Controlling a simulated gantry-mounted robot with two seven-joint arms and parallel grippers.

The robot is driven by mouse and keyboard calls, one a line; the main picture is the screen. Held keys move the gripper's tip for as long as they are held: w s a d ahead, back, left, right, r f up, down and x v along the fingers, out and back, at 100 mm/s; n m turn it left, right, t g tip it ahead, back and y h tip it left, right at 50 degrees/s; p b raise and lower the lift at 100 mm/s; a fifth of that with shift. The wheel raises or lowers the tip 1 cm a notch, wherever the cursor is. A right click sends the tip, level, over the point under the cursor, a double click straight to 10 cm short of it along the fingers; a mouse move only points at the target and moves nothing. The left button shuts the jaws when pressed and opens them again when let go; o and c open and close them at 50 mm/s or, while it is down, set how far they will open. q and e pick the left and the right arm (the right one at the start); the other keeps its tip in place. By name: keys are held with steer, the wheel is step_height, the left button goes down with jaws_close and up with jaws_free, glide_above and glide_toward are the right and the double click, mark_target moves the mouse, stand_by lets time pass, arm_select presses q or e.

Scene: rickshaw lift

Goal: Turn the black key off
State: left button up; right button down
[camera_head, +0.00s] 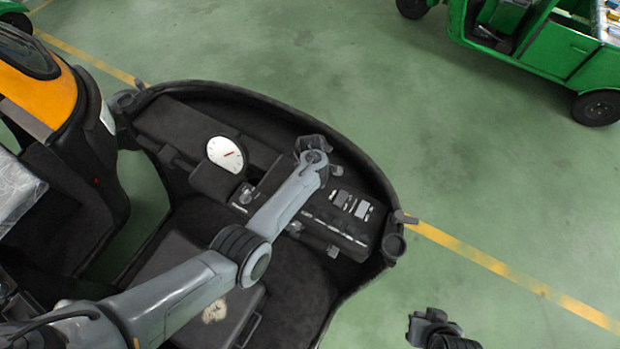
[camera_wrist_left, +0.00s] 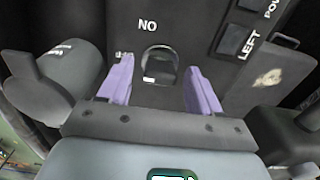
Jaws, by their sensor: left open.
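The black key (camera_wrist_left: 162,58) shows in the left wrist view as a small dark rounded piece with a white mark, on the dark dashboard panel (camera_wrist_left: 205,35). My left gripper (camera_wrist_left: 158,72) is open, its two purple fingers on either side of the key with gaps between. I cannot tell how far the fingertips are from the panel. In the head view my left gripper (camera_head: 313,145) is over the rickshaw's front dashboard (camera_head: 350,235), and the key is hidden. My right gripper (camera_head: 432,322) is at the bottom right over the floor; its jaws are unclear.
A "NO" label (camera_wrist_left: 147,26) is above the key. A grey knob (camera_wrist_left: 62,78) is to the left and switches marked "LEFT" (camera_wrist_left: 249,42) to the right. A white dial (camera_head: 226,154) and switches (camera_head: 350,204) flank the arm. A green rickshaw (camera_head: 550,45) stands far right.

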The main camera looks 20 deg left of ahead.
arm_select(q)
step_height(320, 180, up, 11)
steer(key=p, duration=0.2)
stand_by(0.4)
steer(key=shift+f, duration=0.1)
